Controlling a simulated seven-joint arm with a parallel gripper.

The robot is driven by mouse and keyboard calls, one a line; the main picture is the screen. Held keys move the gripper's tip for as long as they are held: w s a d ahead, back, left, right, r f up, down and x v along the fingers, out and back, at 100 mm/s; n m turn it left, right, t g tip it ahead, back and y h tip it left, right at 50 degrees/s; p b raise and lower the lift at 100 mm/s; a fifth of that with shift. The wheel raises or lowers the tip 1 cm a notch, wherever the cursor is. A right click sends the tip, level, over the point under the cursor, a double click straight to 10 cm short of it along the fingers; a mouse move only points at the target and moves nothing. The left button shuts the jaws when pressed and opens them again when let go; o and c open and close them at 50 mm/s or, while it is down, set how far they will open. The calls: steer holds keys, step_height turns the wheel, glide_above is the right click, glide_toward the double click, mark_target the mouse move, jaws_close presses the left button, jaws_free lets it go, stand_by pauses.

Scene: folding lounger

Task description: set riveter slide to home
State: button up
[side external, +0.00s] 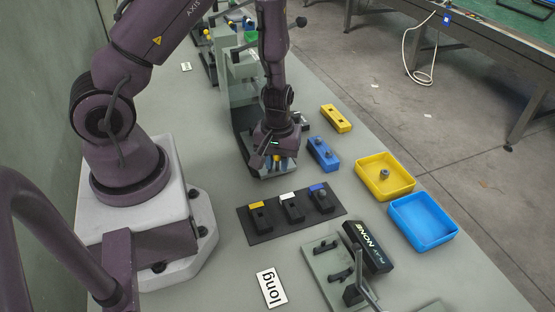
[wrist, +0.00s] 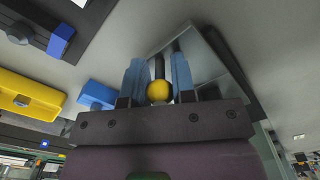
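My gripper (side external: 275,160) points down over the near end of the riveter's grey base (side external: 262,177), below its pale upright frame (side external: 240,90). In the wrist view my two blue fingers (wrist: 158,80) stand on either side of a yellow ball knob (wrist: 158,91). The gap between them is about as wide as the knob, and they appear closed on it. A dark rod (wrist: 158,66) runs from the knob between the fingers. A grey metal plate or channel (wrist: 205,62) lies beyond. My gripper hides most of the slide in the side view.
A blue block (side external: 323,153) and a yellow block (side external: 336,118) stand close right of the gripper. A black mat (side external: 262,231) with several holders lies nearer. Yellow (side external: 385,190) and blue (side external: 423,232) bins are right.

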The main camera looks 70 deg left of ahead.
jaws_close()
steer(key=a, duration=1.3)
steer(key=shift+a, duration=0.35)
steer(key=shift+r, duration=0.1)
steer(key=o, duration=0.6)
jaws_free()
steer(key=shift+d, duration=0.1)
step_height(320, 180, up, 13)
steer(key=shift+f, duration=0.1)
